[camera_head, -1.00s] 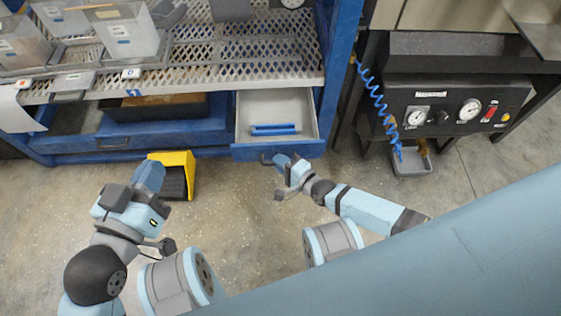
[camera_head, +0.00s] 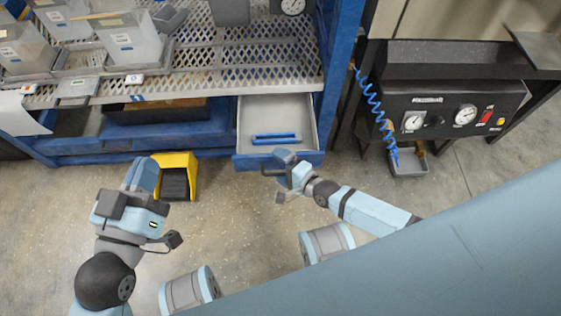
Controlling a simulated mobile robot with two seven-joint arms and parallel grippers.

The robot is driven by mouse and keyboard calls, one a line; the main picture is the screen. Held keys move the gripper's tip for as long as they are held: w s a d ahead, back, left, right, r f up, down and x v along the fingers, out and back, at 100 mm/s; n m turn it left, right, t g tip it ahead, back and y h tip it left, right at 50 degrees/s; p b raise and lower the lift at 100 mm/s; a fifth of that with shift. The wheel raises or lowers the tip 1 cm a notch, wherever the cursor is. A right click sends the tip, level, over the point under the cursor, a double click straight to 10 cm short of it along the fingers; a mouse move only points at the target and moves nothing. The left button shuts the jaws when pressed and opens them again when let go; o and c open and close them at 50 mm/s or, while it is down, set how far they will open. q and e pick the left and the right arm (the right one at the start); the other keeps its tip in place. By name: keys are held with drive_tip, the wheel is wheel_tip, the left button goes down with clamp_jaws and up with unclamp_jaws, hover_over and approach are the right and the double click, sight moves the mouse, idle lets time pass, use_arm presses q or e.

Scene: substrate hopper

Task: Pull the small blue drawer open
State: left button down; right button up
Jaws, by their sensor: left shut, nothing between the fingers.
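The small blue drawer (camera_head: 245,160) stands pulled out from under the bench, its pale grey inside showing. A blue bar-shaped piece (camera_head: 274,139) lies in it. My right gripper (camera_head: 285,160) is at the middle of the drawer's front, by the dark handle. Its fingers are hidden by its own body, so I cannot see how they hold the handle. My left gripper (camera_head: 144,166) is over the floor at the left, shut and empty, beside a yellow pedal housing and apart from the drawer.
The yellow pedal housing (camera_head: 182,166) stands on the floor left of the drawer. Above is a perforated metal shelf (camera_head: 225,72) with clear bins (camera_head: 125,40). A black gauge panel (camera_head: 450,110) with a coiled blue hose (camera_head: 372,100) stands right.

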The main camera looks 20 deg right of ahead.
drive_tip(key=shift+t, duration=0.7)
drive_tip(key=w+r+p, duration=0.1)
drive_tip(key=r, duration=0.3)
drive_tip(key=r+p, duration=0.1)
drive_tip(key=r, duration=0.3)
drive_tip(key=w+r, duration=0.1)
drive_tip(key=r, duration=0.3)
drive_tip(key=shift+w+d+r+p, duration=0.3)
drive_tip(key=shift+d+r+p, duration=0.05)
drive_tip(key=shift+r+p, duration=0.05)
drive_tip(key=c, duration=0.4)
drive_tip(key=shift+s+r+p, duration=0.15)
drive_tip(key=shift+r, duration=0.4)
drive_tip(key=shift+s+r+p, duration=0.15)
drive_tip(key=shift+r, duration=0.35)
drive_tip(key=c, duration=0.7)
use_arm(q)
drive_tip(key=shift+s+a+r+y, duration=0.2)
drive_tip(key=shift+a+r+y, duration=0.15)
drive_tip(key=shift+r, duration=0.15)
drive_tip(key=shift+s+a+r+y, duration=0.15)
drive_tip(key=shift+a+r+y, duration=0.15)
drive_tip(key=shift+r, duration=0.2)
use_arm(e)
drive_tip(key=shift+s+a+r, duration=0.1)
drive_tip(key=shift+r, duration=0.45)
